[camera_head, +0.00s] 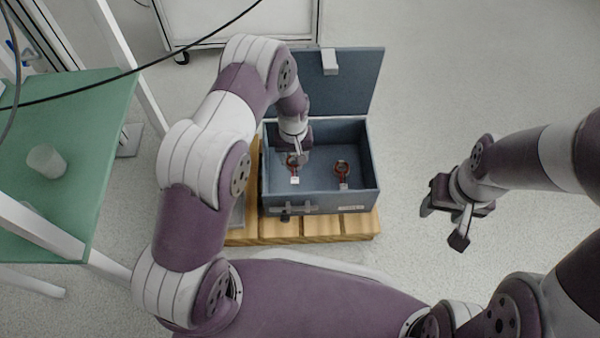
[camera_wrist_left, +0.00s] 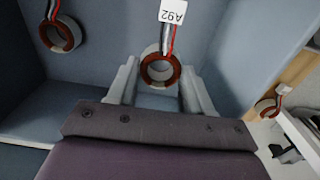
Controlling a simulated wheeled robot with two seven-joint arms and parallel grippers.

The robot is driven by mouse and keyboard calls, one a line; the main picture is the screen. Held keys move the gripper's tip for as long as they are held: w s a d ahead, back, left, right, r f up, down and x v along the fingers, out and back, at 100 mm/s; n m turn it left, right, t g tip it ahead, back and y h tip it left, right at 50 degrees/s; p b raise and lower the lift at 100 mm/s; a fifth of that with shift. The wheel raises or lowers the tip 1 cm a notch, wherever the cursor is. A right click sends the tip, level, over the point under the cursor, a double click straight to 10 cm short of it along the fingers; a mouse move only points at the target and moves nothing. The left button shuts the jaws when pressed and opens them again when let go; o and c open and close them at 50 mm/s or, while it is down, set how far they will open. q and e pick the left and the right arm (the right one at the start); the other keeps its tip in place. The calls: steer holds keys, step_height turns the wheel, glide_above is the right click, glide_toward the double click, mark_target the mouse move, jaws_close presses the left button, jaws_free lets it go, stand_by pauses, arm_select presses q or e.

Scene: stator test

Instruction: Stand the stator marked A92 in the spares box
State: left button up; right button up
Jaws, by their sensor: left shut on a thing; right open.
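The spares box (camera_head: 320,203) is a grey-blue box with its lid (camera_head: 345,85) open at the back. My left gripper (camera_head: 293,158) reaches down into its left part. It is shut on the stator marked A92 (camera_wrist_left: 160,71), a copper-red ring with wires and a white tag (camera_wrist_left: 173,12); the stator also shows in the head view (camera_head: 292,163). The ring sits upright between the fingers. Whether it touches the box floor, I cannot tell. A second stator (camera_head: 342,167) stands in the box to the right. My right gripper (camera_head: 445,219) is open and empty, right of the box.
The box stands on a wooden pallet (camera_head: 320,227). A third stator (camera_wrist_left: 267,107) shows outside the box in the left wrist view. A green table (camera_head: 90,120) with a pale cup (camera_head: 46,161) is at the left. The floor right of the box is clear.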

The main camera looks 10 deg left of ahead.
mark_target(294, 165)
arm_select(q)
step_height(294, 165, down, 5)
steer(key=b, duration=0.2)
steer(key=shift+b, duration=0.3)
steer(key=shift+r, duration=0.25)
steer(key=shift+c, duration=0.5)
steer(key=shift+f, duration=0.15)
steer(key=o, duration=1.2)
steer(key=s+a+r+m+p, duration=0.1)
steer(key=s+r+p, duration=0.3)
steer(key=r, duration=0.9)
steer(key=s+a+r+m+p, duration=0.1)
steer(key=s+r+p, duration=0.35)
steer(key=r, duration=0.95)
steer(key=shift+m+t, duration=0.7)
steer(key=s+r, duration=0.2)
steer(key=s, duration=0.1)
steer(key=s+a+r, duration=0.1)
steer(key=s, duration=0.3)
steer(key=s+r, duration=0.2)
steer(key=s, duration=0.2)
steer(key=shift+a+r, duration=0.3)
arm_select(e)
step_height(294, 165, up, 5)
steer(key=shift+r, duration=0.1)
